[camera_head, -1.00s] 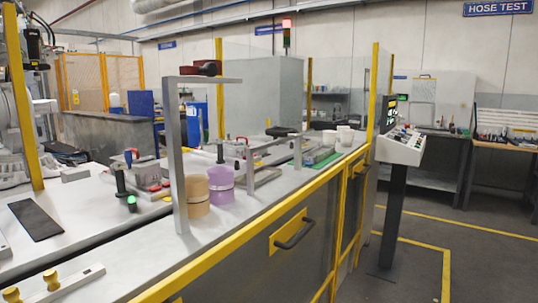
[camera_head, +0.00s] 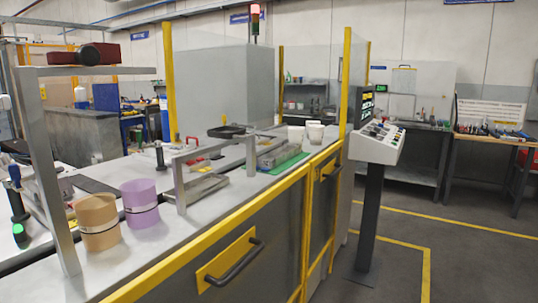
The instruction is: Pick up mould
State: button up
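No object is clearly recognisable as the mould. On the long workbench (camera_head: 150,258) stand a tan cylinder (camera_head: 98,222) and a purple cylinder (camera_head: 140,204), side by side and upright, each with a dark band. Behind them a flat grey metal piece (camera_head: 203,188) lies beside a metal bracket frame. Further along, a grey ribbed block (camera_head: 279,154) lies on a green mat (camera_head: 291,165). White cups (camera_head: 315,131) stand near the far end. My gripper is not in view.
A metal post with a shelf (camera_head: 98,71) carrying a dark red object (camera_head: 97,54) rises at left. Yellow-framed fronts with handles (camera_head: 234,267) edge the bench. A control console (camera_head: 377,143) stands right. Grey floor (camera_head: 470,255) at right is open.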

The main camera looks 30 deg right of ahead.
aim_at(268, 161)
jog(key=i+l+u, duration=0.1)
jog(key=l, duration=0.5)
jog(key=i+l, duration=0.15)
jog(key=l, duration=0.5)
jog(key=i+l+u, duration=0.15)
jog(key=l, duration=0.45)
jog(key=l+u, duration=0.1)
jog(key=l, duration=0.5)
